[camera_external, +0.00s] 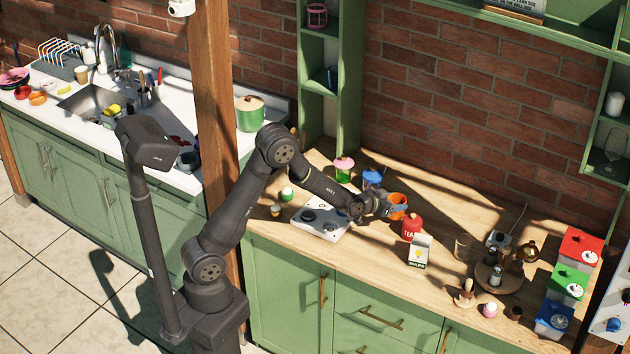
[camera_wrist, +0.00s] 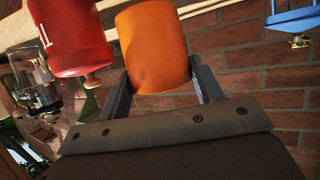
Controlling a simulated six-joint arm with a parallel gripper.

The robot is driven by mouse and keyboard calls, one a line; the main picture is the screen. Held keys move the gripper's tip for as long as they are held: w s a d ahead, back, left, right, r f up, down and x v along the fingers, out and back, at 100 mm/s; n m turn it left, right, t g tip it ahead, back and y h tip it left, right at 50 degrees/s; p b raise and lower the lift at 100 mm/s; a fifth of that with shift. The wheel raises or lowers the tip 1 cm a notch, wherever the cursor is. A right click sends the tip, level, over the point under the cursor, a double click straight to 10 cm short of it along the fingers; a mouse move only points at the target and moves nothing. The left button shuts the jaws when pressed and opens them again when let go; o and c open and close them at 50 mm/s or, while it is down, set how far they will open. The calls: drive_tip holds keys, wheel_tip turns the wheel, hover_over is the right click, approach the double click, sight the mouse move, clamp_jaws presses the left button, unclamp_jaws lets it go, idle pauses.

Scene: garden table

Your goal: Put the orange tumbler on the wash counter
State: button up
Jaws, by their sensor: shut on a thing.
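The orange tumbler (camera_external: 397,205) is held at the end of my arm, over the wooden counter on the right. In the wrist view the orange tumbler (camera_wrist: 153,45) sits between the two fingers of my gripper (camera_wrist: 160,85), which is shut on it. My gripper also shows in the external view (camera_external: 388,205). The wash counter (camera_external: 180,113) is the white top with the sink at the left, beyond the wooden post.
A red tea canister (camera_external: 411,227) stands close beside the tumbler. A blue-lidded jar (camera_external: 372,178), a pink-lidded green jar (camera_external: 343,170) and a white hob (camera_external: 322,221) are nearby. The wooden post (camera_external: 213,90) stands between the counters. A green pot (camera_external: 250,113) sits at the wash counter's right end.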

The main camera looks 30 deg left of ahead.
drive_tip(key=shift+f, duration=1.75)
drive_tip(key=shift+f, duration=0.1)
drive_tip(key=o, duration=0.8)
drive_tip(key=shift+f, duration=0.1)
drive_tip(key=shift+s+r, duration=0.1)
drive_tip(key=shift+r, duration=0.15)
drive_tip(key=v, duration=1.2)
drive_tip(key=shift+a+f, duration=0.1)
drive_tip(key=shift+c, duration=0.3)
